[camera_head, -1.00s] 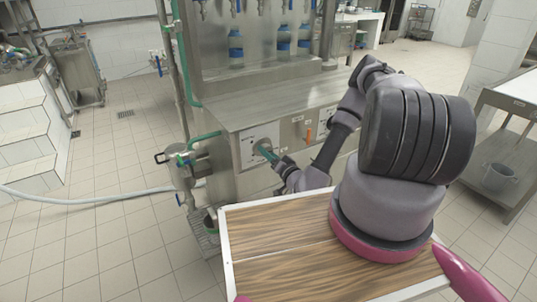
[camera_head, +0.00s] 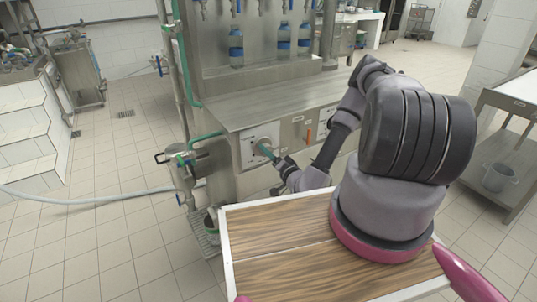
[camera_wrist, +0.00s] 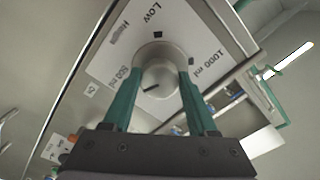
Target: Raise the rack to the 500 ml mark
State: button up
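The round metal knob (camera_wrist: 160,82) sits on a white dial plate (camera_wrist: 100,68) marked "Low", "1000 ml" and "500 ml". A dark pointer line on the knob points to the lower left, on the "500 ml" side. My gripper (camera_wrist: 161,80) has its two green fingers on either side of the knob and appears shut on it. In the head view my gripper (camera_head: 267,150) is at the left dial on the machine front. Several bottles with blue bands (camera_head: 236,47) stand upright below the nozzles. The rack itself is hard to make out.
A steel filling machine (camera_head: 270,100) stands ahead, with an orange-handled switch (camera_head: 309,134) and another dial plate to the right of my gripper. A wood-topped surface (camera_head: 280,250) is in front. A steel table (camera_head: 505,150) stands at right. Tiled floor at left carries a hose (camera_head: 90,198).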

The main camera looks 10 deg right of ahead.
jog(key=o, duration=0.4)
jog(key=shift+s, duration=0.1)
jog(key=v, duration=1)
jog(key=shift+s+d, duration=0.1)
jog(key=shift+s, duration=0.25)
